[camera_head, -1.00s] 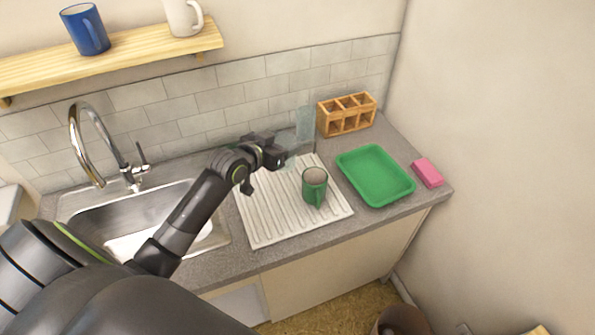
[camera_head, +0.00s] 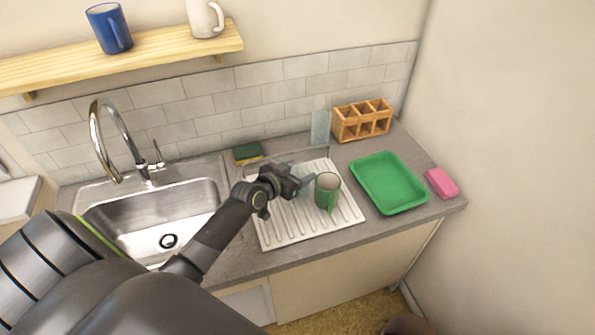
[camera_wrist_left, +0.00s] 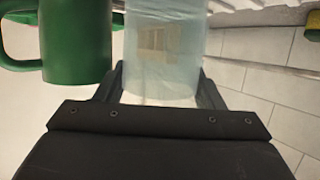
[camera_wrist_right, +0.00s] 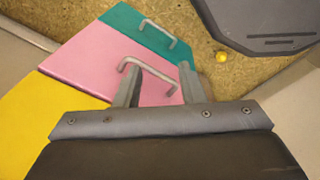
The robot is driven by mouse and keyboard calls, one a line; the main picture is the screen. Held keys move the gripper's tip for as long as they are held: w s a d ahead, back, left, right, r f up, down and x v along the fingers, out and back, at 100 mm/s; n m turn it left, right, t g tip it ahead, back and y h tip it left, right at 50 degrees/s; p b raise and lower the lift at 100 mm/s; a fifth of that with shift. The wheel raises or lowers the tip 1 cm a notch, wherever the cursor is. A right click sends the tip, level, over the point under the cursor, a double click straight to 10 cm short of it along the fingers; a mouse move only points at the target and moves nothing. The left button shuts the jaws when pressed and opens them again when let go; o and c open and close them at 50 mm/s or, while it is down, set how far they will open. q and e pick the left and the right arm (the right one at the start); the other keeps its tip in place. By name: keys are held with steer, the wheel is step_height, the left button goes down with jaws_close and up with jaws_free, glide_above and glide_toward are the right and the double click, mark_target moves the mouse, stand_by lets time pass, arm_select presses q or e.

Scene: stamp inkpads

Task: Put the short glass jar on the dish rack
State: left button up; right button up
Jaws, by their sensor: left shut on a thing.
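My left gripper (camera_head: 304,184) is shut on a clear, bluish glass jar (camera_head: 303,173), which is faint in the head view. In the left wrist view the jar (camera_wrist_left: 165,45) stands between the fingers and fills the top middle. They are over the white ridged dish rack (camera_head: 285,231), just left of a green mug (camera_head: 327,190) on it. The mug also shows beside the jar in the left wrist view (camera_wrist_left: 75,45). I cannot tell whether the jar touches the rack. My right gripper (camera_wrist_right: 160,75) is open and empty, seen only in its wrist view.
A green tray (camera_head: 388,183) and pink sponge (camera_head: 441,183) lie right of the rack. A wooden caddy (camera_head: 362,121), a tall glass (camera_head: 320,127) and a green-yellow sponge (camera_head: 247,153) are behind. The sink (camera_head: 160,215) is left. The rack's front is clear.

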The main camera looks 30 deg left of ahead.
arm_select(q)
steer(key=shift+f, duration=0.2)
steer(key=o, duration=0.8)
steer(key=shift+w, duration=0.1)
steer(key=shift+r, duration=0.2)
steer(key=shift+s, duration=0.25)
steer(key=v, duration=1.1)
steer(key=shift+s+r, duration=0.2)
steer(key=shift+s, duration=0.1)
